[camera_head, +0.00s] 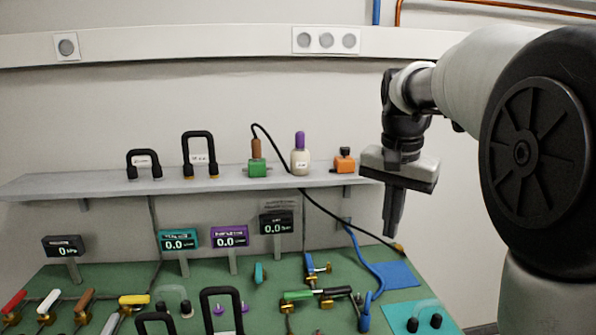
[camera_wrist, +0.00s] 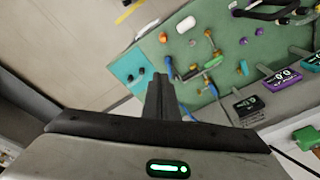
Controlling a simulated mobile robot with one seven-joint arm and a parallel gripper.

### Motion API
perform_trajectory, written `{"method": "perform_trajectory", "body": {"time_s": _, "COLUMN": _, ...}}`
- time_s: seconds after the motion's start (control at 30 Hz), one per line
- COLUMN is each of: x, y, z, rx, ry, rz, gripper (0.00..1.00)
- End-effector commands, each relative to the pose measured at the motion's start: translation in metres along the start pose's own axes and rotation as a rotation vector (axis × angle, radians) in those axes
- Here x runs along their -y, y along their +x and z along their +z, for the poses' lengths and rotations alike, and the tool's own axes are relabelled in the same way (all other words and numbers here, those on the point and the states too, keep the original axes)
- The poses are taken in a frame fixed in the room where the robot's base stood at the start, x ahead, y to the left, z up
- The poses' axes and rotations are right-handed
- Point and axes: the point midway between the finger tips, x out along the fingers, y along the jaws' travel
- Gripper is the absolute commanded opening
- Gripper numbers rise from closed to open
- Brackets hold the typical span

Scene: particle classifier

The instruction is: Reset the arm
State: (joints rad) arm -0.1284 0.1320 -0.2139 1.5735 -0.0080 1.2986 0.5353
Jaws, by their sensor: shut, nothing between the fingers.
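My gripper (camera_head: 392,222) hangs from my arm at the right of the head view, fingers pointing down. It is in the air in front of the shelf's right end, above the back right of the green work table (camera_head: 205,268). Its fingers are together and hold nothing. In the wrist view my gripper (camera_wrist: 161,78) also shows closed, with the green table (camera_wrist: 215,35) beyond it to the right and the pale floor to the left.
A grey shelf (camera_head: 90,187) holds two black-handled shackles, a green block (camera_head: 258,169), a white bottle (camera_head: 300,160) and an orange block (camera_head: 344,161). Several displays, valves and a blue hose (camera_head: 372,268) crowd the table. A blue mat (camera_head: 398,275) lies at its right.

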Motion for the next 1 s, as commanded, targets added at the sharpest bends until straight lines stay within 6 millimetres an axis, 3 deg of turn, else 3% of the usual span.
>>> {"method": "perform_trajectory", "body": {"time_s": 0.03, "x": -0.012, "y": -0.020, "z": 0.020, "rx": -0.020, "ry": -0.049, "rz": -0.038, "gripper": 0.00}}
{"method": "perform_trajectory", "body": {"time_s": 0.2, "x": -0.042, "y": -0.046, "z": 0.086, "rx": -0.109, "ry": -0.246, "rz": -0.125, "gripper": 0.00}}
{"method": "perform_trajectory", "body": {"time_s": 0.4, "x": -0.073, "y": -0.044, "z": 0.157, "rx": -0.238, "ry": -0.457, "rz": -0.163, "gripper": 0.00}}
{"method": "perform_trajectory", "body": {"time_s": 0.5, "x": -0.084, "y": -0.036, "z": 0.180, "rx": -0.285, "ry": -0.531, "rz": -0.161, "gripper": 0.00}}
{"method": "perform_trajectory", "body": {"time_s": 0.7, "x": -0.093, "y": -0.025, "z": 0.198, "rx": -0.330, "ry": -0.596, "rz": -0.154, "gripper": 0.00}}
{"method": "perform_trajectory", "body": {"time_s": 1.0, "x": -0.093, "y": -0.025, "z": 0.198, "rx": -0.330, "ry": -0.596, "rz": -0.154, "gripper": 0.00}}
